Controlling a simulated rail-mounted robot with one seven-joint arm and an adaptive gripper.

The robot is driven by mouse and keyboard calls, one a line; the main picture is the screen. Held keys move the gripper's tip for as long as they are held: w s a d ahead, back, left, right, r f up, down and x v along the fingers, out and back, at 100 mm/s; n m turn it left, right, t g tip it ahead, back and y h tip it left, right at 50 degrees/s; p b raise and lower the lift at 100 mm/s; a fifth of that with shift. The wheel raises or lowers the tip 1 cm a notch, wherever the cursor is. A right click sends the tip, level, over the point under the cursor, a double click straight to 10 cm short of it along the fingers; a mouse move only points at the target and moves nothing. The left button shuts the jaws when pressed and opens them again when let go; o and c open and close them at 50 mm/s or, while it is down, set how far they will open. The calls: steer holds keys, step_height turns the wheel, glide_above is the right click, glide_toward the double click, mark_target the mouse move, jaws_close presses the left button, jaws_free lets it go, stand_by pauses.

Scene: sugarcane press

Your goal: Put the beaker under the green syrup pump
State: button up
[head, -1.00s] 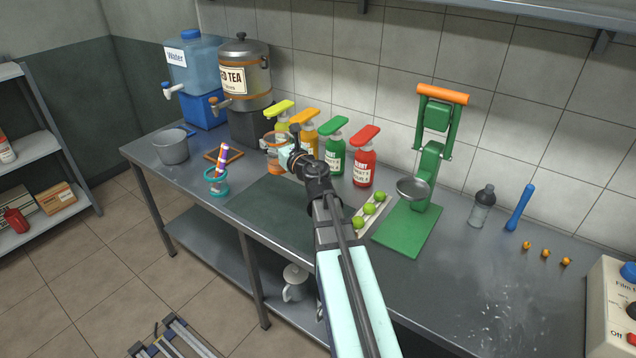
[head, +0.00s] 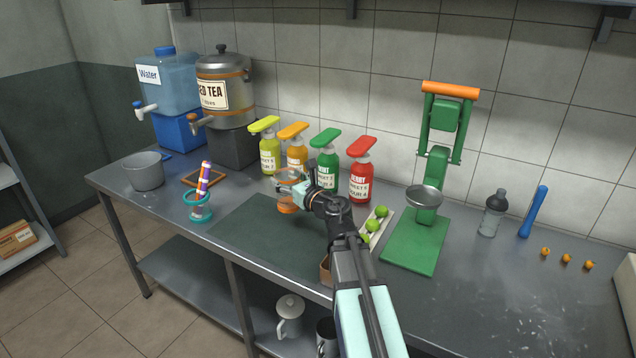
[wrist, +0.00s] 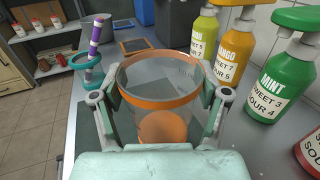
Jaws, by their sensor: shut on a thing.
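The beaker is a clear cup with orange bands (wrist: 160,105); in the head view (head: 287,207) it is partly hidden by my gripper. My gripper (head: 291,188) is shut on the beaker, with one finger on each side of it in the wrist view (wrist: 160,98). The beaker is upright over the dark mat, in front of the pump bottles; I cannot tell whether it touches the mat. The green syrup pump (head: 324,160), labelled mint, stands behind and to the right of the beaker. It also shows at the right of the wrist view (wrist: 280,80).
Yellow (head: 269,150), orange (head: 296,150) and red (head: 361,175) pumps flank the green one. A teal holder with a striped stick (head: 199,210) stands left of the dark mat (head: 245,230). Limes (head: 373,226) and a green press (head: 428,200) are to the right.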

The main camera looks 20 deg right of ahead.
steer(key=w+d+f, duration=0.2)
steer(key=w+d, duration=0.6)
steer(key=d, duration=0.4)
steer(key=shift+w+d+f, duration=0.2)
steer(key=shift+w+f, duration=0.15)
steer(key=shift+w, duration=0.05)
steer(key=shift+f, duration=1.9)
steer(key=shift+w+d+f+p, duration=0.1)
steer(key=shift+d+f+p, duration=0.15)
steer(key=shift+p, duration=0.1)
steer(key=shift+f, duration=0.15)
steer(key=o, duration=1.4)
steer(key=shift+c, duration=0.2)
